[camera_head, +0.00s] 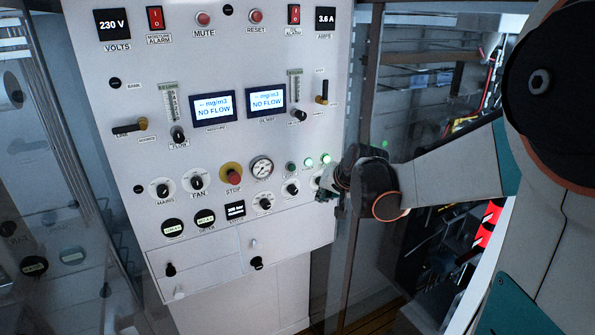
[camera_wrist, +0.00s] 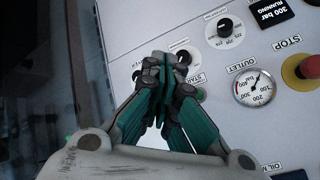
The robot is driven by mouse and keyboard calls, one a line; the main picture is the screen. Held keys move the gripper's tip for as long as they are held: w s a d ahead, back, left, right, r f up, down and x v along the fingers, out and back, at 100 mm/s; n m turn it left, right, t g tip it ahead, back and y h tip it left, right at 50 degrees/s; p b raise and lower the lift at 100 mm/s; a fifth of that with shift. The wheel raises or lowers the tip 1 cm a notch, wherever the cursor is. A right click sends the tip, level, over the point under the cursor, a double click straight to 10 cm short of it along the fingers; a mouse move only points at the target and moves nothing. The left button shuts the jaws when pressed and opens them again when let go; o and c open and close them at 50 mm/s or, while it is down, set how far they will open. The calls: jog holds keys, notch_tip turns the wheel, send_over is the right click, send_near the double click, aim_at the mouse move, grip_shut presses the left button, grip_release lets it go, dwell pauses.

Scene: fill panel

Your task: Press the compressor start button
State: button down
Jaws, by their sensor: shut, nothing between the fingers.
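The start button (camera_head: 291,167) is a small dark green round button right of the round gauge on the white panel. In the wrist view the green start button (camera_wrist: 200,95) sits under a START label, partly hidden behind my right finger. My gripper (camera_head: 322,194) is at the panel's lower right edge, below and right of the button. In the wrist view my gripper (camera_wrist: 168,66) has its teal fingers closed together, empty, with the tips left of the START label. I cannot tell whether the tips touch the panel.
A red STOP button (camera_head: 233,177) on yellow and an outlet gauge (camera_head: 262,167) lie left of the start button. Two lit green lamps (camera_head: 308,162) are to its right. A small display (camera_wrist: 285,12) reads 300 bar RUNNING. A metal post (camera_head: 350,255) stands right of the panel.

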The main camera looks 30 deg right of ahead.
aim_at(292, 168)
jog(key=w, duration=0.8)
jog(key=shift+w+a+b, duration=0.25)
jog(key=shift+w+b, duration=0.1)
jog(key=shift+w, duration=0.05)
dwell(1.2)
jog(key=shift+w+a+b, duration=0.2)
jog(key=shift+w+a, duration=0.35)
jog(key=shift+w, duration=0.35)
jog(key=shift+w+a+b, duration=0.15)
jog(key=shift+w+a, duration=0.4)
jog(key=shift+w, duration=0.35)
jog(key=shift+w, duration=0.5)
jog(key=shift+s, duration=0.1)
dwell(0.4)
jog(key=shift+s+d, duration=0.1)
jog(key=shift+s, duration=0.75)
